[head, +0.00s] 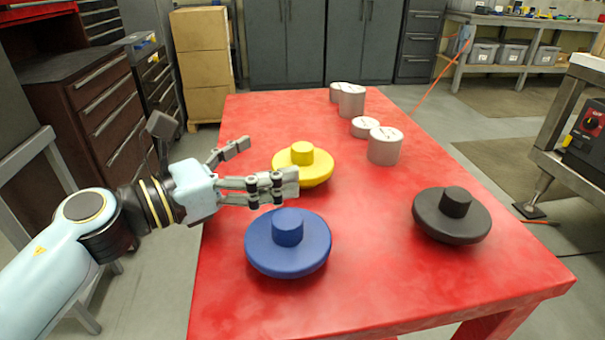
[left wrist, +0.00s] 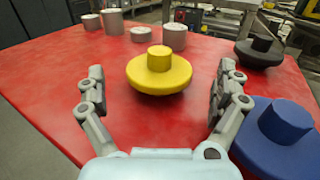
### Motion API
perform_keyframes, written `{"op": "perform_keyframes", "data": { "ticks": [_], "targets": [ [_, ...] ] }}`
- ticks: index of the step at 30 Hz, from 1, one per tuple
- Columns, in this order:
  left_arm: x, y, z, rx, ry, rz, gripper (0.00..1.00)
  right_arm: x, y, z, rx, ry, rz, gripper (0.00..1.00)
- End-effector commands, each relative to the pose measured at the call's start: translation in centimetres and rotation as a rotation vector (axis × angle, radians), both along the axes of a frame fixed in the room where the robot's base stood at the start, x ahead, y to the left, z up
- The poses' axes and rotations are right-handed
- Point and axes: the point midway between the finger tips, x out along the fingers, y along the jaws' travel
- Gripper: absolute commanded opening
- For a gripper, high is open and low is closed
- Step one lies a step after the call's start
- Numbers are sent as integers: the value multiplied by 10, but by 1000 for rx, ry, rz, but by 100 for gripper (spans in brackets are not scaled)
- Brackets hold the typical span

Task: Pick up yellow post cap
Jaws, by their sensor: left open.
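The yellow post cap (head: 303,166) is a round disc with a short post on top, on the red table. In the left wrist view the yellow post cap (left wrist: 159,74) lies ahead of my open fingers, centred between them and apart from both. My left gripper (head: 265,165) is open and empty. In the head view it is at the table's left side, beside the yellow cap, with its nearer finger passing between the yellow and blue caps. The left gripper's two fingers (left wrist: 160,97) also frame the left wrist view. My right gripper is not in view.
A blue post cap (head: 288,245) sits close to the near finger. A black post cap (head: 452,215) is at the right of the red table (head: 360,290). Several grey cylinders, such as a tall one (head: 385,146), stand towards the back. The table's middle is clear.

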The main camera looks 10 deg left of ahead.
Motion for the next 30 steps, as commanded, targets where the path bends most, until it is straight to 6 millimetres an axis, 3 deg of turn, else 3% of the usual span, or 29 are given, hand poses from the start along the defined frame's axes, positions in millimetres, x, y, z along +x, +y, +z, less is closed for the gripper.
{"op": "perform_keyframes", "data": {
  "ticks": [2, 9, 18, 27, 30],
  "targets": [
    [0, 0, -15, -2, 2, 1, 100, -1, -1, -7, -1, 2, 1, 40],
    [15, -12, -11, -5, -1, 2, 100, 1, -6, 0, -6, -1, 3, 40],
    [53, -42, -11, -4, -2, 2, 100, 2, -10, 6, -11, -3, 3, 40],
    [59, -47, -12, -3, 0, 1, 100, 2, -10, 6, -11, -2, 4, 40],
    [59, -47, -12, -3, 0, 1, 90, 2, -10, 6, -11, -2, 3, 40]
  ]
}}
